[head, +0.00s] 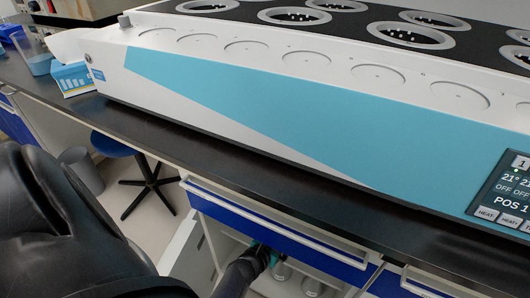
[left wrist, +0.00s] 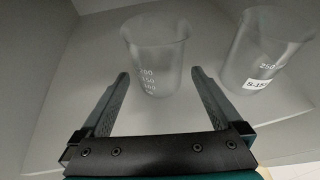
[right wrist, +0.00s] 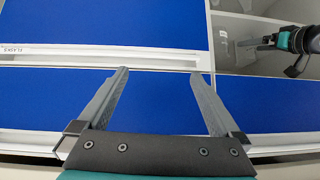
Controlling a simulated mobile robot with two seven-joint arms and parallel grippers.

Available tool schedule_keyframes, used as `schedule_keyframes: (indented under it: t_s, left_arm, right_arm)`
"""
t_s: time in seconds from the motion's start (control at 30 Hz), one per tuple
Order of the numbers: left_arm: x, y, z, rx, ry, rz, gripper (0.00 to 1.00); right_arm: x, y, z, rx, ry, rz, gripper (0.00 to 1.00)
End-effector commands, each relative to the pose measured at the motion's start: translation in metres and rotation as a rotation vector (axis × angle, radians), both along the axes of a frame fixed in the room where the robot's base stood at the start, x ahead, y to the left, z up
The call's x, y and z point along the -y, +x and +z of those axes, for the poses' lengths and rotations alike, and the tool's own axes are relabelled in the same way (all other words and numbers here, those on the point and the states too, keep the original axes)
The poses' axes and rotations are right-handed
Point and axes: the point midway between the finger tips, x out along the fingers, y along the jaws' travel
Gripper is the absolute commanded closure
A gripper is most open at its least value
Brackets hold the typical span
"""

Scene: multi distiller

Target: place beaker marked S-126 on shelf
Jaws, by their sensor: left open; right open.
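In the left wrist view, a clear glass beaker (left wrist: 156,50) with white volume marks stands upright on the grey cabinet floor, just ahead of and between the spread fingers of my open left gripper (left wrist: 160,73). No S-number label shows on its visible side. A second clear beaker (left wrist: 262,50) stands to the right. It has a white label starting S-15, the rest hard to read. In the head view, my left arm reaches down into an open cabinet below the bench, where beakers (head: 282,271) show faintly. My right gripper (right wrist: 158,74) is open and empty before blue cabinet fronts.
A large white and blue distiller (head: 250,85) stands on the black bench (head: 190,140). A blue stool (head: 112,145) and a bin (head: 87,174) are on the floor at left. Blue fronts (right wrist: 100,25), one labelled FLASKS, flank the open cabinet (right wrist: 235,30), whose walls are close to my left gripper.

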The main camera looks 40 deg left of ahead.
Motion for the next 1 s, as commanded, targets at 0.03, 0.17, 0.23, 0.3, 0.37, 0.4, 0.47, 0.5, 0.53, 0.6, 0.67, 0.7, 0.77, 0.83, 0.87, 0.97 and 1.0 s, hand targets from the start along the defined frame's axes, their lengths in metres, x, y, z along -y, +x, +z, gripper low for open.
schedule_keyframes:
  t_s: [0.03,0.17,0.23,0.3,0.37,0.4,0.47,0.5,0.53,0.6,0.67,0.7,0.77,0.83,0.87,0.97,1.0]
  left_arm:
    - [0.000,-0.008,0.001,-0.002,0.000,0.001,0.00]
    - [0.002,-0.028,0.001,-0.003,-0.001,0.001,0.00]
    - [0.003,-0.038,0.001,-0.002,0.000,0.001,0.00]
    - [0.004,-0.051,0.001,-0.003,0.000,0.001,0.00]
    - [0.005,-0.060,0.001,-0.002,0.000,0.001,0.00]
    - [0.005,-0.065,0.001,-0.002,0.000,0.001,0.00]
    - [0.006,-0.074,0.000,-0.002,0.000,0.001,0.00]
    - [0.006,-0.079,0.000,-0.002,0.000,0.001,0.00]
    - [0.006,-0.082,0.000,-0.001,0.000,0.001,0.00]
    - [0.007,-0.088,0.000,-0.001,0.000,0.000,0.00]
    - [0.007,-0.091,0.000,0.000,0.000,0.001,0.00]
    - [0.007,-0.092,0.000,0.000,0.000,0.001,0.00]
    - [0.007,-0.093,0.000,0.001,0.000,0.001,0.00]
    - [0.007,-0.093,0.000,0.001,0.001,0.001,0.00]
    - [0.007,-0.093,0.000,0.001,0.001,0.001,0.00]
    - [0.007,-0.093,0.000,0.001,0.001,0.001,0.00]
    - [0.007,-0.093,0.000,0.001,0.001,0.001,0.00]
  right_arm:
    - [0.004,-0.001,0.002,-0.025,-0.014,-0.005,0.00]
    - [0.014,-0.009,0.003,-0.095,-0.047,-0.017,0.00]
    - [0.019,-0.013,0.003,-0.134,-0.065,-0.025,0.00]
    - [0.025,-0.018,0.004,-0.172,-0.081,-0.032,0.00]
    - [0.029,-0.021,0.005,-0.200,-0.093,-0.038,0.00]
    - [0.031,-0.024,0.005,-0.217,-0.100,-0.041,0.00]
    - [0.034,-0.027,0.006,-0.240,-0.109,-0.046,0.00]
    - [0.036,-0.029,0.006,-0.253,-0.115,-0.049,0.00]
    - [0.037,-0.030,0.006,-0.263,-0.118,-0.051,0.00]
    - [0.039,-0.032,0.006,-0.278,-0.124,-0.054,0.00]
    - [0.040,-0.034,0.006,-0.287,-0.127,-0.056,0.00]
    - [0.041,-0.035,0.006,-0.291,-0.129,-0.056,0.00]
    - [0.041,-0.035,0.006,-0.294,-0.130,-0.058,0.00]
    - [0.041,-0.035,0.006,-0.295,-0.130,-0.058,0.00]
    - [0.041,-0.035,0.006,-0.295,-0.130,-0.058,0.00]
    - [0.041,-0.035,0.006,-0.295,-0.130,-0.058,0.00]
    - [0.041,-0.035,0.006,-0.294,-0.130,-0.058,0.00]
